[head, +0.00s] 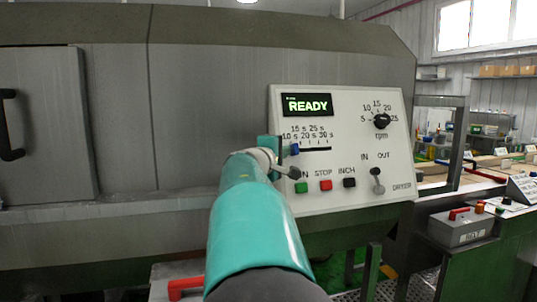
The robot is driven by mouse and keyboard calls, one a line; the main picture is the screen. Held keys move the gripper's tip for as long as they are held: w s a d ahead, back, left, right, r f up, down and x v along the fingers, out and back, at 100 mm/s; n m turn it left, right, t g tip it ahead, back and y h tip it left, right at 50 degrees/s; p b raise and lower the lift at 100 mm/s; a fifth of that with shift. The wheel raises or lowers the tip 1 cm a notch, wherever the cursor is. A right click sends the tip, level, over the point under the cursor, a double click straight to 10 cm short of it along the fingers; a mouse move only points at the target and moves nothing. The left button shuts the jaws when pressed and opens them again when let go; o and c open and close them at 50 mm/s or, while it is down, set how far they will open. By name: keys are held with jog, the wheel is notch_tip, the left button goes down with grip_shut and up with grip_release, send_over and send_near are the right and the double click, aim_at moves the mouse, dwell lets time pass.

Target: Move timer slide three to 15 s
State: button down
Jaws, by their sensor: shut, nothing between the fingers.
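The control panel (345,188) is white and tilted, with a lit READY display. Its timer slide is a dark horizontal slot (317,149) under a scale from 10 s to 30 s. A blue slide knob (295,149) sits near the slot's left end, around the 10 s to 15 s marks; the exact mark is unclear. No number three is readable on it. My gripper (284,167) is shut at the panel's left edge, right beside and just below the knob. I cannot tell whether it touches the knob. My teal arm hides the panel's lower left corner.
Below the slide are a green button (301,187), a red STOP button (326,185) and a black INCH button (349,183). An rpm dial (381,121) and an IN/OUT lever (377,180) are to the right. A grey BELT box (462,230) stands further right.

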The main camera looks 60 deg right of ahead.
aim_at(295, 151)
dwell(0.3)
jog(key=shift+s+d, duration=1.1)
jog(key=shift+s, duration=0.1)
jog(key=shift+w, duration=0.1)
